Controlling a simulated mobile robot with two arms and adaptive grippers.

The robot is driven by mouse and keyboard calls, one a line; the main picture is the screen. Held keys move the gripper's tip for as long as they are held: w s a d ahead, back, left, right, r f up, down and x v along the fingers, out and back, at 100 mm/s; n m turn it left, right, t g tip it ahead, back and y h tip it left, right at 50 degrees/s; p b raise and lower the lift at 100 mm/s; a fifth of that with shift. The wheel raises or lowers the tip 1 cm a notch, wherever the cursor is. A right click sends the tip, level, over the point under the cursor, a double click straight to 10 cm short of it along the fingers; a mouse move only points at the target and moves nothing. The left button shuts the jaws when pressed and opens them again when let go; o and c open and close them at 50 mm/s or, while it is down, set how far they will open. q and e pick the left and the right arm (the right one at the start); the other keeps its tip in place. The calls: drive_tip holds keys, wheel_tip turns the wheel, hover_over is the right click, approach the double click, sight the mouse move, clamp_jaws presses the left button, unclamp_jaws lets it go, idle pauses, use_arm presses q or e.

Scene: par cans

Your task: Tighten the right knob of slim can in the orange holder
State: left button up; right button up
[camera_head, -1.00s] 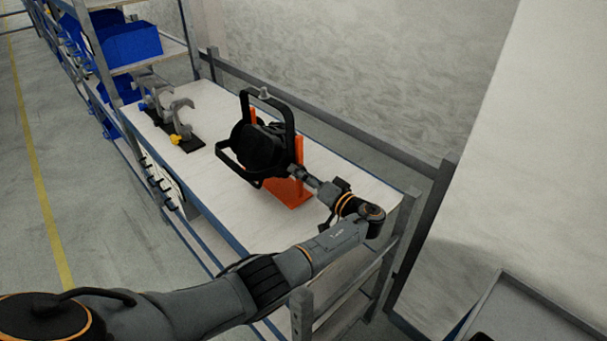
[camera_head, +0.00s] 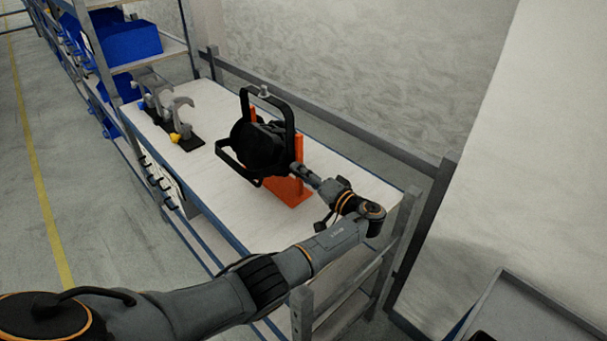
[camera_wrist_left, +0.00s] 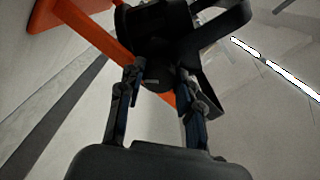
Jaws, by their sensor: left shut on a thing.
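The slim can (camera_head: 257,146) is a black lamp with a black yoke, seated in the orange holder (camera_head: 292,192) on the workbench. My left gripper (camera_head: 296,171) reaches the right side of the can from the front right. In the left wrist view, its two fingers (camera_wrist_left: 157,85) are closed around a dark round knob (camera_wrist_left: 158,80) at the can's side. The can (camera_wrist_left: 165,30) and the orange holder (camera_wrist_left: 85,25) fill the upper part there. The knob is hidden by the gripper in the head view. My right gripper is not in view.
The workbench (camera_head: 225,199) has free room left of the can. A black base with grey clamps (camera_head: 180,125) and a yellow knob stands at the back left. Blue bins (camera_head: 130,43) sit on the shelf. A metal rail runs behind the bench.

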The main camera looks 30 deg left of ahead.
use_arm(q)
drive_tip(key=shift+r+m+p, duration=0.1)
drive_tip(key=shift+m+p, duration=1.35)
drive_tip(key=shift+m, duration=5.95)
drive_tip(key=o, duration=1.2)
drive_tip(key=shift+c, duration=0.2)
drive_tip(key=v, duration=1.2)
